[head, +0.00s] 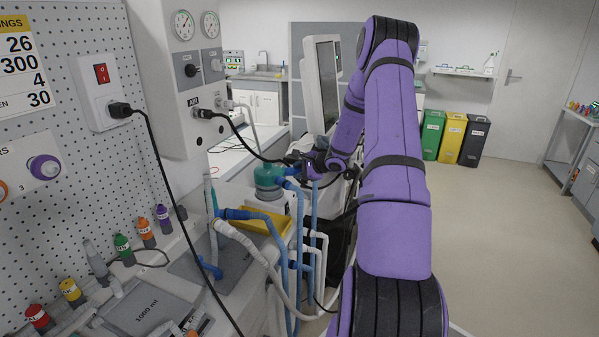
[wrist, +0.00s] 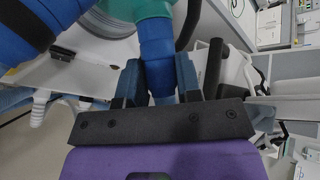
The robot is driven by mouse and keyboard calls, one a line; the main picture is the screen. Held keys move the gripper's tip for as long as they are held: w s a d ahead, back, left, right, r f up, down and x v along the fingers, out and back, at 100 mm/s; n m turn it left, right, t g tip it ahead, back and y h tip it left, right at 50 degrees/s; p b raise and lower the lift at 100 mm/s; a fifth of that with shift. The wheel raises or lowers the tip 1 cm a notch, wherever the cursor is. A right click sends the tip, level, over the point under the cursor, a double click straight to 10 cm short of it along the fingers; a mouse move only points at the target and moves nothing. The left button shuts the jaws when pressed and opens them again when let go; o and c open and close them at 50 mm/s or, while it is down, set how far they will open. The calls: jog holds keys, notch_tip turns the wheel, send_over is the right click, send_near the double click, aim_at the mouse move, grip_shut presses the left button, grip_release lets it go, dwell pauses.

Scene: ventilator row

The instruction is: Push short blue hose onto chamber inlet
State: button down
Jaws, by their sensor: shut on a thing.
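The humidifier chamber is teal (head: 268,178) and stands just left of my gripper (head: 312,168) in the head view. In the wrist view part of the teal chamber (wrist: 138,8) shows at the top. My gripper (wrist: 158,82) is shut on the blue hose (wrist: 157,52), whose cuff lies between the two fingers. The cuff's far end meets the teal part in the wrist view; how deep it sits on the inlet I cannot tell. In the head view the gripper and arm hide much of the held hose.
A second, thick blue hose (wrist: 38,28) is close on the left in the wrist view. Blue and white hoses (head: 237,232) cross before a yellow tray (head: 262,222). A black cable (head: 240,135) runs from the wall panel towards my gripper. The monitor (head: 322,85) stands behind; the floor at right is clear.

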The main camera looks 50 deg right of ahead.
jog(key=shift+w+a, duration=0.1)
jog(key=shift+a, duration=0.1)
jog(key=c, duration=0.7)
grip_release()
jog(key=v, duration=1)
jog(key=shift+s+d+r, duration=0.1)
jog(key=shift+s+r, duration=0.1)
jog(key=shift+s, duration=0.15)
